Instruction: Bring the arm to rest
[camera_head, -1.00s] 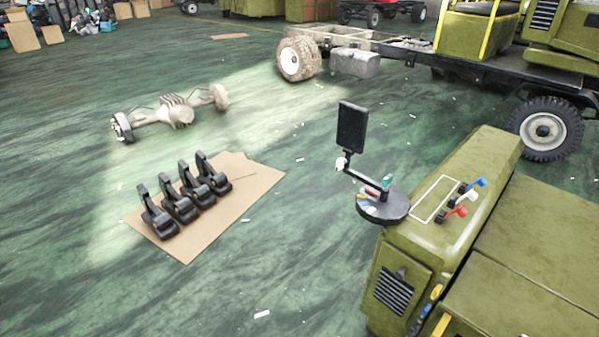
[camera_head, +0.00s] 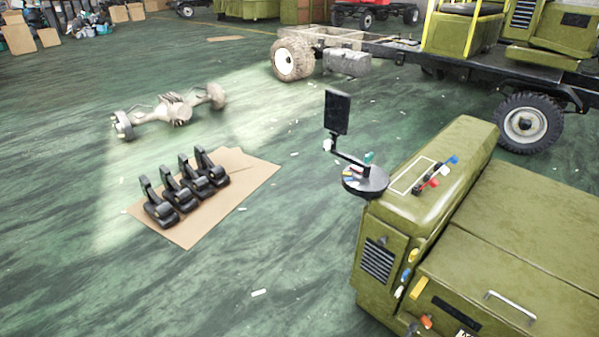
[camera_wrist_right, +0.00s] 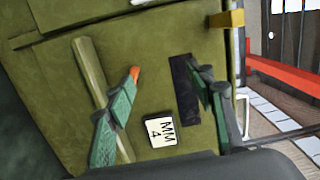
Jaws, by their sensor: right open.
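My right gripper (camera_wrist_right: 165,82) shows in the right wrist view as two green fingers spread apart, with nothing held between them. It is in front of the olive cabinet, whose face (camera_wrist_right: 75,135) fills most of that view. A white label marked "MM 4" (camera_wrist_right: 160,130) and a dark slot (camera_wrist_right: 182,88) are on that face. A small orange tip shows by the left finger; I cannot tell whether it belongs to the cabinet. In the head view I cannot clearly make out the right gripper, and my left gripper is not seen.
The olive cabinet (camera_head: 480,235) fills the lower right, with levers (camera_head: 435,172) on top. A round dark tray (camera_head: 365,184) with a screen (camera_head: 338,112) stands beside it. Several black pedals (camera_head: 185,185) lie on cardboard (camera_head: 245,190). An axle (camera_head: 170,110) lies behind. Left floor is clear.

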